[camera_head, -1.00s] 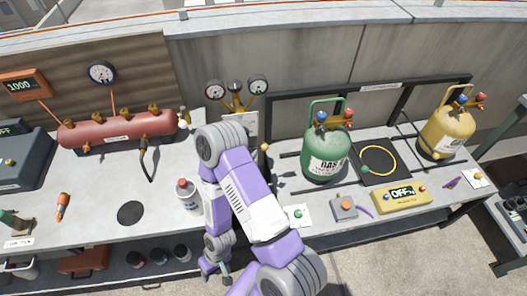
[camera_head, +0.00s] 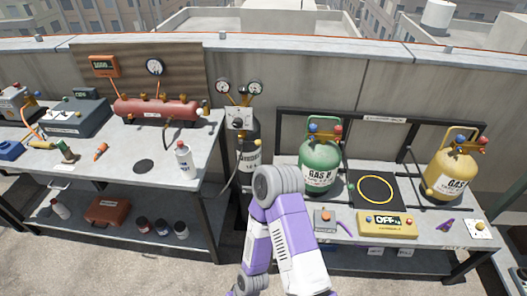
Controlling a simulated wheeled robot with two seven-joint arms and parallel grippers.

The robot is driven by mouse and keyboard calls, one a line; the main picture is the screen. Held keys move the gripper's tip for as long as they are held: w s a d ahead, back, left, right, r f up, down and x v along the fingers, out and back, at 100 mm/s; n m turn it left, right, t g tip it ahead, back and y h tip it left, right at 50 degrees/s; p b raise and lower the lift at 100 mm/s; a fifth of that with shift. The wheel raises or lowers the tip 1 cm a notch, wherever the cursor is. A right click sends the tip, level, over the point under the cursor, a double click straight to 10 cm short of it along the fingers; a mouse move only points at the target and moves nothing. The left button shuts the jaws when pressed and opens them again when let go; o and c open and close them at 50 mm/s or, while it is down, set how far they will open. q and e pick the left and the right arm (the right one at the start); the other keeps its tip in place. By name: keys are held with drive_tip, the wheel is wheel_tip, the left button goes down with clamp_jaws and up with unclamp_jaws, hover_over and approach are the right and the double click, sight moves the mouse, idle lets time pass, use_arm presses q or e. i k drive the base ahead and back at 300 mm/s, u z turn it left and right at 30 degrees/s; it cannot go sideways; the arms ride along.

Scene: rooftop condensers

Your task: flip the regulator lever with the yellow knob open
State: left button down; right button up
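The regulator (camera_head: 239,118) with two round gauges stands in the gap between the two benches, above a dark gas cylinder (camera_head: 248,160) with a white label. A small yellow knob (camera_head: 257,143) shows at the regulator's lower right, on what looks like its lever; the lever's exact angle is too small to tell. One of my purple and white arms rises from the bottom edge in front of the gap and bends back down. Its elbow is below and right of the yellow knob, apart from it in the picture. Neither gripper shows.
The left bench holds a red manifold tank (camera_head: 155,110) and a white bottle (camera_head: 184,160) near its right edge. The right bench holds a green cylinder (camera_head: 320,163), a yellow cylinder (camera_head: 450,175) and a yellow meter (camera_head: 387,225). A hose hangs beside the dark cylinder.

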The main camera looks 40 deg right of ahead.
sight(258, 143)
drive_tip(key=z, duration=0.85)
drive_tip(key=i, duration=0.4)
